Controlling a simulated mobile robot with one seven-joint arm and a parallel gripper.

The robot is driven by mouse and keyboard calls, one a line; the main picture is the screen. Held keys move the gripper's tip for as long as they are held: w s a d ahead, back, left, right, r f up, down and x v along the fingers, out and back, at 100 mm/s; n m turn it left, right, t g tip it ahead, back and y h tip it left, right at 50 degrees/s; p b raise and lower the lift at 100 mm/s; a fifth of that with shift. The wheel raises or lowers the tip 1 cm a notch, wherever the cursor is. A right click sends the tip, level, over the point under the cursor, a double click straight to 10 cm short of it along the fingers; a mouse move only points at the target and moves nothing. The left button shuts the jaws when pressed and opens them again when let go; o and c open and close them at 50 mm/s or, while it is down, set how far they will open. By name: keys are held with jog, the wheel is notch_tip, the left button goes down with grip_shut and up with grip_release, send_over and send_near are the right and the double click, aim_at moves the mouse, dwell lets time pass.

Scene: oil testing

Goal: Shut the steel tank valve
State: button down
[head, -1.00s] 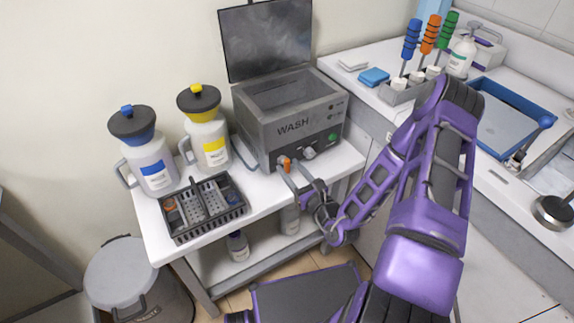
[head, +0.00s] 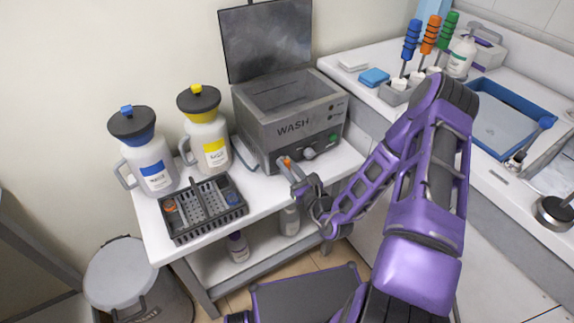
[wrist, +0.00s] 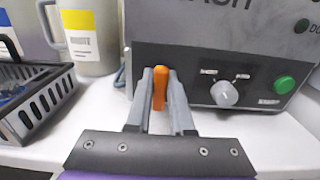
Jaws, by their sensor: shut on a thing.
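The steel tank (head: 290,122) marked "WASH" stands on the white table with its lid open. Its orange valve handle (head: 287,161) is low on the left of the front panel, and it points upright in the wrist view (wrist: 160,88). My gripper (head: 286,166) is in front of that panel. In the wrist view my gripper (wrist: 160,82) has its two grey fingers on either side of the orange handle, shut on it. The valve body behind the handle is hidden.
A grey knob (wrist: 224,94) and a green button (wrist: 284,84) sit right of the valve on the panel. A black basket (head: 203,210) and two jugs, yellow-marked (head: 207,135) and blue-marked (head: 150,160), stand to the left.

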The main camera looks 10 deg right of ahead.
jog(key=shift+m+p, duration=0.3)
jog(key=m+p, duration=0.2)
jog(key=shift+d+r+m, duration=0.1)
jog(key=shift+m, duration=0.3)
jog(key=m+p, duration=0.3)
jog(key=m, duration=0.2)
jog(key=shift+d, duration=0.1)
jog(key=m, duration=0.2)
jog(key=m+p, duration=0.1)
jog(key=m, duration=0.2)
jog(key=shift+f+m+p, duration=0.3)
jog(key=shift+m+p, duration=0.05)
jog(key=shift+m, duration=0.05)
jog(key=shift+f+m+p, duration=0.15)
jog(key=shift+m+p, duration=0.2)
jog(key=shift+m, duration=1.45)
jog(key=c, duration=0.8)
grip_release()
jog(key=shift+d, duration=0.1)
